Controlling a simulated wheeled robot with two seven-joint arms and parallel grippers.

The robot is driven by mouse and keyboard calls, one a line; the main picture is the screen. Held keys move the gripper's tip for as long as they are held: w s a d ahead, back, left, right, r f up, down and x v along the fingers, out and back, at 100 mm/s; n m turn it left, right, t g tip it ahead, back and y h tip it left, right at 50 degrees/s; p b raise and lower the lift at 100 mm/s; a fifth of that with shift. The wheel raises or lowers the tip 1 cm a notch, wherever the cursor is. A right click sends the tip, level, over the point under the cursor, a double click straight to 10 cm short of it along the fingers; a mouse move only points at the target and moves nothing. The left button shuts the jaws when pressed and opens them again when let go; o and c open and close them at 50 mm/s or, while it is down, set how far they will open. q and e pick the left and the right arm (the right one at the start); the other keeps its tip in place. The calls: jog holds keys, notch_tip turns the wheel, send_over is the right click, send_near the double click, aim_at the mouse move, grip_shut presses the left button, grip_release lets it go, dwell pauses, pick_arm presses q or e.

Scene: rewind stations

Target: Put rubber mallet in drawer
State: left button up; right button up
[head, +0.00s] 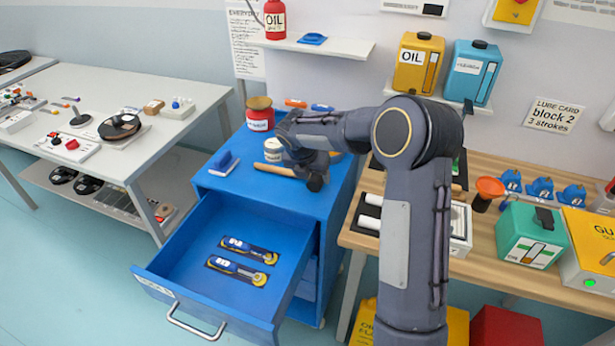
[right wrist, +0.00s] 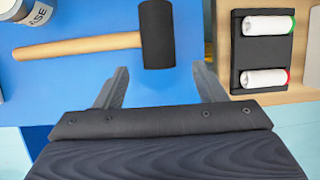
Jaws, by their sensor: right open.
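The rubber mallet has a black head and a wooden handle (head: 273,170). It lies on top of the blue cabinet, handle pointing left; its head (right wrist: 157,35) shows clearly in the right wrist view. My right gripper (right wrist: 162,84) is open and empty, its fingers just short of the mallet head and apart from it. In the head view my right gripper (head: 306,168) is over the mallet and partly covers it. The blue drawer (head: 183,252) below is pulled open. Two blue-and-yellow tools (head: 237,269) lie inside it. My left gripper is not in view.
A white jar (head: 272,150), a red-labelled jar (head: 260,115) and a blue block-like item (head: 223,162) share the cabinet top. A wooden bench (head: 490,225) with several containers stands to the right. A white table (head: 160,145) stands left. The drawer's front floor is free.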

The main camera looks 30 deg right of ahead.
aim_at(314, 180)
jog(key=p+x, duration=0.1)
jog(key=x, duration=0.4)
jog(key=shift+a, duration=0.1)
jog(key=c, duration=1.1)
jog(key=shift+r, duration=0.1)
jog(key=shift+c, duration=1.3)
